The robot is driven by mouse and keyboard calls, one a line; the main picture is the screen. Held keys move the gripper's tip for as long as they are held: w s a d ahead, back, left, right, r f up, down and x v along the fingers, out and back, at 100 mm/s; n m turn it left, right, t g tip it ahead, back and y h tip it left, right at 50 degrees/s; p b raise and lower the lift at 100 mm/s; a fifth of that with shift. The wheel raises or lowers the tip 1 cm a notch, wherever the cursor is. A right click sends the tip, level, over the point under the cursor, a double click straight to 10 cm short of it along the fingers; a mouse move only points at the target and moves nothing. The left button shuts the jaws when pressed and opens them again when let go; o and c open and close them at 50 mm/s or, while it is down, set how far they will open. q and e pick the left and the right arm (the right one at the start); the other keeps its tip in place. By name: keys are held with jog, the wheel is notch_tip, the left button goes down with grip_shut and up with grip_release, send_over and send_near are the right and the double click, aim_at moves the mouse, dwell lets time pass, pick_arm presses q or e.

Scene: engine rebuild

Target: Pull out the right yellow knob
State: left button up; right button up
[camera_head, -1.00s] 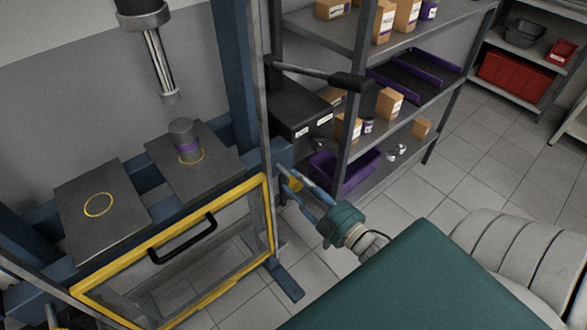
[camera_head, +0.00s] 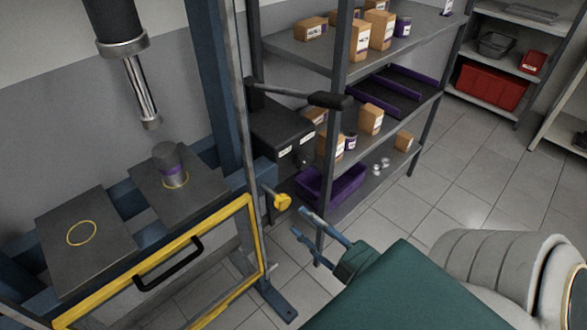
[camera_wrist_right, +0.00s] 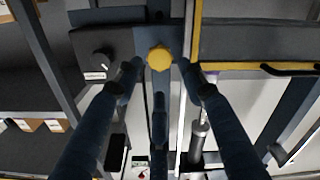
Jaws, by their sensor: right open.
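The right yellow knob (camera_head: 282,201) sticks out from the side of the blue press frame, by the right edge of the yellow-framed guard. It also shows in the right wrist view (camera_wrist_right: 159,58), between and just beyond my fingertips. My right gripper (camera_head: 299,222) is open and empty. Its blue fingers point at the knob, with a visible gap between the fingertips and the knob in the head view. I cannot tell how far the knob stands out of its seat. My left gripper is not in view.
The yellow-framed guard (camera_head: 256,236) with a black handle (camera_head: 168,265) closes the press front. A dark control box (camera_head: 283,132) and a black-gripped lever (camera_head: 330,100) are above the knob. A shelf with boxes and a purple bin (camera_head: 335,185) stands behind. Floor is free at right.

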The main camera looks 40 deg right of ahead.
jog(key=shift+s+d, duration=0.1)
jog(key=shift+s, duration=1.8)
